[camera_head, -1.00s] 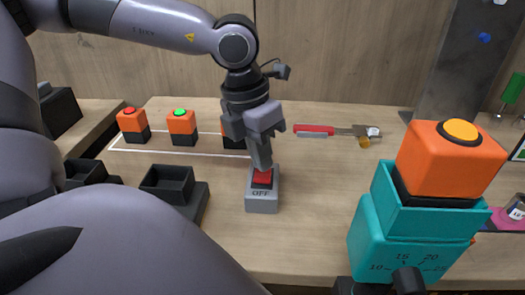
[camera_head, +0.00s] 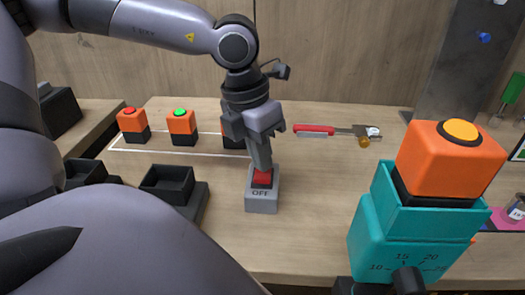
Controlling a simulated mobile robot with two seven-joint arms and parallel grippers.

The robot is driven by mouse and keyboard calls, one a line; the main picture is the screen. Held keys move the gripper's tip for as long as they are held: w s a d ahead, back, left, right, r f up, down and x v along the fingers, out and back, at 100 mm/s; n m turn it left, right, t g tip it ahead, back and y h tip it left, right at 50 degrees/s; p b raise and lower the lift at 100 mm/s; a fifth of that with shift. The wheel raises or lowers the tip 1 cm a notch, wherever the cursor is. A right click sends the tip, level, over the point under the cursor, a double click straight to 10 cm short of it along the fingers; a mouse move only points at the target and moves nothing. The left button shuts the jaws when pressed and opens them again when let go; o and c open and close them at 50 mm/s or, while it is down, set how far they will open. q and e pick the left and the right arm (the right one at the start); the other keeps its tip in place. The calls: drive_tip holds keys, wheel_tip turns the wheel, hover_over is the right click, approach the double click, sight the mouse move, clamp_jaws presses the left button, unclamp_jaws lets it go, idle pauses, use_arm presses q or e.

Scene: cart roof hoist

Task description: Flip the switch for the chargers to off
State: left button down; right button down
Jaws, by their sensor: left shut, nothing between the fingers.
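The switch (camera_head: 262,202) is a grey box with a red rocker (camera_head: 262,179) on top and the word OFF on its near side. My left gripper (camera_head: 262,167) is shut and empty, pointing down at the red rocker. Its tips appear to touch the rocker and hide its far part. Two black chargers, one (camera_head: 168,184) in clear view and one (camera_head: 84,173) partly hidden by my arm, stand left of the switch with empty sockets. My right gripper does not show.
Orange batteries with a red top (camera_head: 132,124) and a green top (camera_head: 182,126) stand behind the chargers; a third is mostly hidden by my gripper. A teal device (camera_head: 408,235) holding an orange block (camera_head: 450,158) fills the front right.

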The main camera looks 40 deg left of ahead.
use_arm(q)
drive_tip(key=shift+f+b, duration=0.25)
drive_tip(key=shift+b, duration=0.05)
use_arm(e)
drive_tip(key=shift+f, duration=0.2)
use_arm(q)
drive_tip(key=shift+f+b, duration=0.25)
drive_tip(key=shift+b, duration=0.05)
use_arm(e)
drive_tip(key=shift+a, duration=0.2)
